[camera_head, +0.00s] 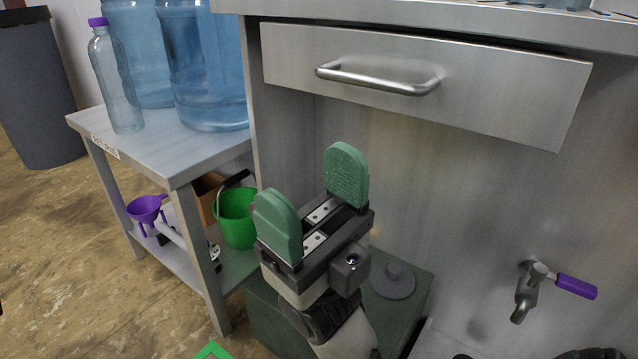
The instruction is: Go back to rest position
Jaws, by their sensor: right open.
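My right gripper (312,203) is in the lower middle of the head view, with its two green finger pads spread apart. It is open, with nothing between the pads. It is in front of the metal cabinet (470,190) and below the drawer (500,95) with its bar handle (378,80), apart from the handle. My left gripper is not in view.
A side table (160,158) at the left bears large blue jugs (205,70) and a bottle with a purple cap (115,85). Its lower shelf holds a green bucket (236,218) and purple funnel (146,208). A purple-handled tap (575,286) sticks out at the right.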

